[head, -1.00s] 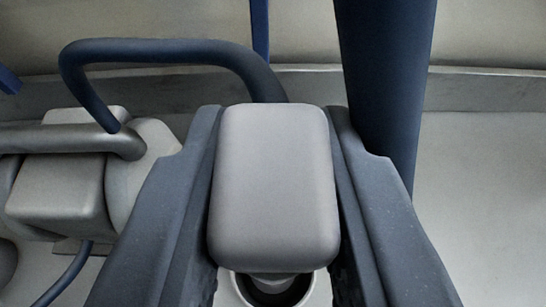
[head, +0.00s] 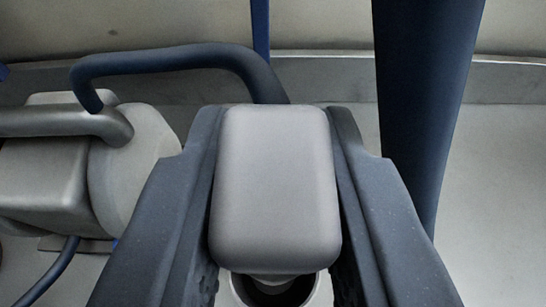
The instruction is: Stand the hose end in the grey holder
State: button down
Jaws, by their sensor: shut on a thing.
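My gripper (head: 275,125) is shut on the hose end, a rounded light grey block (head: 274,190) in the middle of the head view. One dark finger presses on each side of it. A pale round rim with a dark opening (head: 272,290) shows just below the block, cut by the frame's bottom edge. I cannot tell whether it belongs to the hose end or is the grey holder. No other holder can be made out.
A grey machine with a rounded drum (head: 130,185) and a metal pipe (head: 60,122) stands at left. A thick dark blue post (head: 425,110) rises close on the right. A thin blue post (head: 260,30) stands behind. Pale floor (head: 500,180) is clear at far right.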

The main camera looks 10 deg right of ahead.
jog(key=shift+f, duration=0.4)
dwell(0.4)
jog(key=c, duration=0.5)
grip_release()
jog(key=shift+s+b, duration=0.15)
jog(key=shift+b, duration=0.15)
dwell(0.4)
jog(key=b+v, duration=0.2)
jog(key=v, duration=0.6)
dwell(1.7)
jog(key=shift+s+r, duration=0.1)
jog(key=shift+s+a+r+p, duration=0.15)
jog(key=shift+s+r, duration=0.3)
jog(key=shift+r, duration=0.55)
jog(key=shift+s+a+r+p, duration=0.15)
jog(key=shift+s+r, duration=0.3)
jog(key=shift+r, duration=0.55)
jog(key=shift+s+r+p, duration=0.15)
jog(key=shift+s+r, duration=0.3)
jog(key=shift+r, duration=0.55)
